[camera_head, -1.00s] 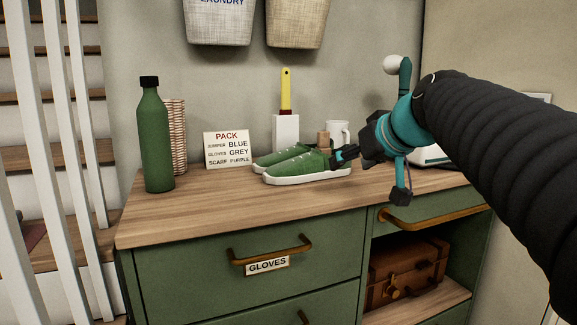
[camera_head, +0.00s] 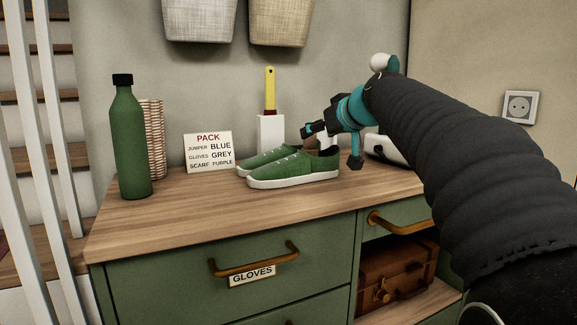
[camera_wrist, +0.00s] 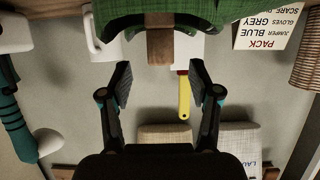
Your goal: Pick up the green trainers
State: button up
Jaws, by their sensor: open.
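The green trainers (camera_head: 295,167), with white soles and laces, stand side by side on the wooden top of the green cabinet, toes to the left. My gripper (camera_head: 308,130) is just above their heel end in the head view, apart from them. In the wrist view, which looks upside down, the trainers (camera_wrist: 225,10) show as a green edge at the top, mostly cut off. My gripper's two fingers (camera_wrist: 159,75) are spread with nothing between them. A brown block (camera_wrist: 160,42) shows beside the trainers, in line with the gap between the fingers.
A yellow-handled tool in a white holder (camera_head: 270,133) stands behind the trainers. A PACK card (camera_head: 208,152), wicker container (camera_head: 152,140) and green bottle (camera_head: 131,140) stand left. A white mug (camera_wrist: 101,40) is close by in the wrist view. The front wooden top (camera_head: 200,205) is clear.

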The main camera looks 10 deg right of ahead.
aim_at(310, 149)
jog(key=shift+x, duration=2.65)
jog(key=shift+s, duration=0.1)
grip_shut()
